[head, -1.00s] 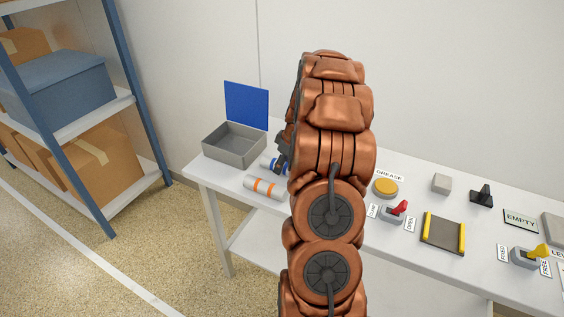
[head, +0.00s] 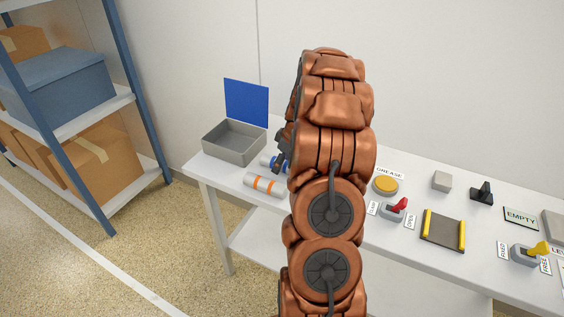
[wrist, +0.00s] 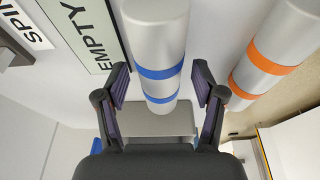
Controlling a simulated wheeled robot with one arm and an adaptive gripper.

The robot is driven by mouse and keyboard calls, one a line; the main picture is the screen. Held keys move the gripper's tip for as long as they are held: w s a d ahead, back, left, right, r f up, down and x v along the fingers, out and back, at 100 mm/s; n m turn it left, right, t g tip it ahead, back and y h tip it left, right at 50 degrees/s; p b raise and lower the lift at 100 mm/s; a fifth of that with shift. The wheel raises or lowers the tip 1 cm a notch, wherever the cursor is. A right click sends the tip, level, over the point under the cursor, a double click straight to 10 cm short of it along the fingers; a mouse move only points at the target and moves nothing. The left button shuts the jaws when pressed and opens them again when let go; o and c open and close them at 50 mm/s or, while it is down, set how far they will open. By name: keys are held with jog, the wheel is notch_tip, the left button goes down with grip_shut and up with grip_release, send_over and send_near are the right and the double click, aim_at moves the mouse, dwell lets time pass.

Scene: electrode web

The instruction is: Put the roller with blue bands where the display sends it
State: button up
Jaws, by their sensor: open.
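The roller with blue bands (wrist: 160,62) is pale grey and lies on the table; in the head view its end (head: 267,161) shows left of my arm, the rest hidden. My gripper (wrist: 164,90) is open, its two fingers apart on either side of the roller near the blue bands. I cannot tell whether either finger touches it. In the head view, my gripper (head: 281,158) is mostly hidden by my arm. A plate reading EMPTY (head: 521,217) is at the right of the table. An EMPTY plate (wrist: 85,33) also shows in the wrist view.
A roller with orange bands (head: 263,184) lies beside the blue-banded one. A grey open bin (head: 235,145) with a blue panel (head: 247,102) stands at the table's left. Right of my arm are a yellow button (head: 385,184), a red-handled switch (head: 396,206) and a yellow-sided cradle (head: 443,230).

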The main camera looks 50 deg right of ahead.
jog(key=b+v, duration=0.2)
jog(key=v, duration=1)
jog(key=s+a+r+g, duration=0.1)
jog(key=s+a+r, duration=0.15)
jog(key=a, duration=1.05)
jog(key=s+a+r+g, duration=0.1)
jog(key=s+a+g, duration=0.15)
jog(key=a, duration=1.05)
jog(key=s+a+f+m, duration=0.1)
jog(key=s+a, duration=0.3)
jog(key=s, duration=0.3)
jog(key=s+a+f+m+g, duration=0.1)
jog(key=s+a, duration=0.3)
jog(key=s, duration=0.3)
jog(key=s+a+f+m+h, duration=0.1)
jog(key=s+a, duration=0.3)
jog(key=s, duration=0.3)
jog(key=shift+s+a, duration=0.25)
jog(key=shift+s, duration=0.05)
jog(key=shift+g, duration=0.25)
notch_tip(320, 180, up, 4)
jog(key=p, duration=0.3)
jog(key=shift+p, duration=0.4)
jog(key=shift+f, duration=0.2)
jog(key=shift+c, duration=0.2)
